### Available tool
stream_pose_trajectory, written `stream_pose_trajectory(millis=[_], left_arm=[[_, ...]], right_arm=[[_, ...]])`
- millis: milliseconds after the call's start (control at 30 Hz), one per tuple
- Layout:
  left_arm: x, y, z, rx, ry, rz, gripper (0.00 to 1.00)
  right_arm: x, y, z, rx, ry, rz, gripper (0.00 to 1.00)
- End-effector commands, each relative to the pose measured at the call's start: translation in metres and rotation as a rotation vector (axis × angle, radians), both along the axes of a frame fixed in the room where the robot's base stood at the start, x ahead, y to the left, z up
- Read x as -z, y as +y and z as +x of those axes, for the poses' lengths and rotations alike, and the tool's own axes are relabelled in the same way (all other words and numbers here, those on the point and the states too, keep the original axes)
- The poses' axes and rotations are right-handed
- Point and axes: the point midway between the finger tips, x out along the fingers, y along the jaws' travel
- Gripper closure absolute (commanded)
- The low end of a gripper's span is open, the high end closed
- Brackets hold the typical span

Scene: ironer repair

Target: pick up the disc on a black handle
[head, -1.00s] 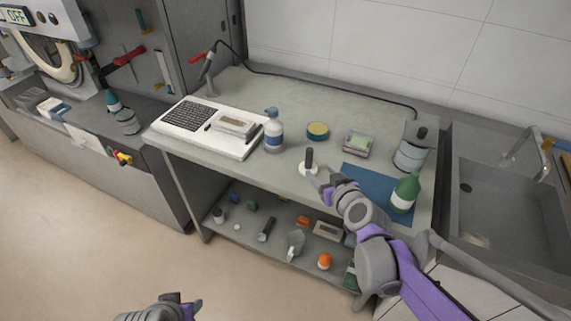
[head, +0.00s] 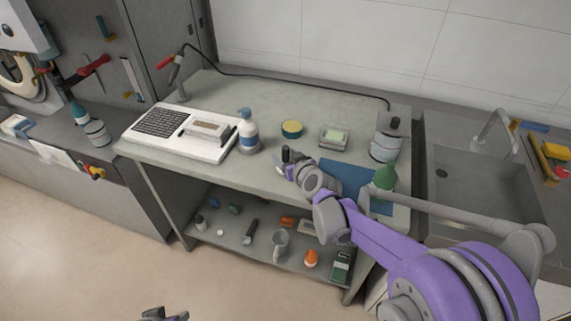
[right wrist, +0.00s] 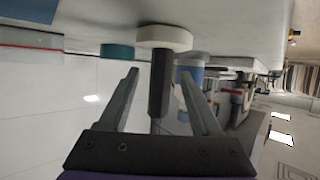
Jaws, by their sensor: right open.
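The pale round disc (right wrist: 163,37) with its upright black handle (right wrist: 159,85) shows in the right wrist view. In the head view the black handle (head: 286,153) stands near the front edge of the table, and my gripper mostly hides the disc. My right gripper (head: 285,167) is open at the handle. In the right wrist view its two fingers (right wrist: 160,76) stand on either side of the handle, with gaps on both sides. My left gripper (head: 165,314) shows only in part at the bottom edge of the head view, away from the table.
A blue-and-white bottle (head: 248,135) stands left of the handle. A yellow-topped round tin (head: 292,129) and a small device (head: 334,137) are behind it. A green bottle (head: 385,177) is on the right, by a blue mat (head: 345,174). A keyboard unit (head: 180,131) fills the left.

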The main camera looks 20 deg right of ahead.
Motion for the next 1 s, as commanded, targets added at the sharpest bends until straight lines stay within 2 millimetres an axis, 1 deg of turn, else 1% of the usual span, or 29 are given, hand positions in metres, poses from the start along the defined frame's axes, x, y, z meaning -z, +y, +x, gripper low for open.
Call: stream_pose_trajectory(millis=[233, 267, 300, 467, 600, 633, 1000], left_arm=[[0.0001, 0.0000, 0.0000, 0.000, 0.000, 0.000, 0.50], [0.0001, 0.0000, 0.0000, 0.000, 0.000, 0.000, 0.50], [0.0001, 0.0000, 0.0000, 0.000, 0.000, 0.000, 0.50], [0.0001, 0.0000, 0.0000, 0.000, 0.000, 0.000, 0.50], [0.0001, 0.0000, 0.0000, 0.000, 0.000, 0.000, 0.50], [0.0001, 0.0000, 0.0000, 0.000, 0.000, 0.000, 0.50], [0.0000, 0.0000, -0.0001, 0.000, 0.000, 0.000, 0.50]], right_arm=[[0.0011, 0.0005, 0.0025, 0.000, 0.000, 0.001, 0.35], [0.0011, 0.0005, 0.0025, 0.000, 0.000, 0.001, 0.37], [0.0010, 0.0005, 0.0025, 0.000, 0.000, 0.001, 0.44], [0.0010, 0.0003, 0.0024, 0.000, 0.000, 0.001, 0.73], [0.0010, 0.0003, 0.0023, 0.000, 0.000, 0.001, 0.98], [0.0010, 0.0003, 0.0023, 0.000, 0.000, 0.001, 1.00], [0.0003, 0.0002, 0.0023, 0.001, -0.001, 0.001, 1.00]])
